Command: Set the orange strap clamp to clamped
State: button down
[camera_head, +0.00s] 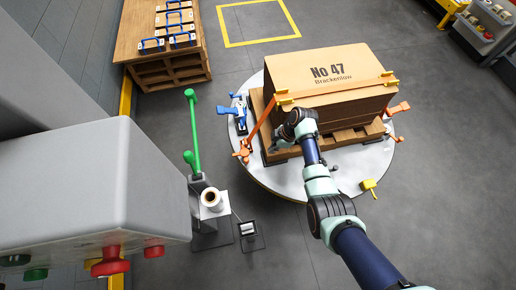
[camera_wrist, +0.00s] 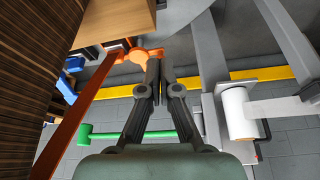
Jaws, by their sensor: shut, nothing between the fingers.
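An orange strap clamp (camera_head: 243,151) sits at the left edge of the round turntable (camera_head: 290,187). Its orange strap (camera_head: 262,118) rises to the top of the box stack (camera_head: 335,75). In the wrist view the orange clamp (camera_wrist: 138,55) lies just left of my fingertips, with its strap (camera_wrist: 85,110) running down to the left. I cannot tell whether the fingers touch it, nor how its lever is set. My gripper (camera_head: 273,149) is at the pallet's near left corner, right of the clamp. In the wrist view my gripper (camera_wrist: 159,67) is shut and empty.
A blue clamp (camera_head: 234,112) stands behind the orange one, and a yellow clamp (camera_head: 370,186) is at the turntable's front right. A green lever (camera_head: 194,130) and a stand with a white roll (camera_head: 211,198) rise to the left. More orange clamps (camera_head: 397,108) are at the right.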

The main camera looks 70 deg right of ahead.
jog(key=b+x, duration=0.6)
jog(key=x, duration=0.4)
jog(key=shift+f, duration=0.4)
jog(key=w, duration=0.2)
jog(key=w+a+r, duration=0.1)
jog(key=shift+w+b, duration=0.2)
jog(key=shift+b, duration=0.1)
jog(key=shift+w+a, duration=0.1)
jog(key=shift+a, duration=0.05)
jog(key=shift+w+a, duration=0.1)
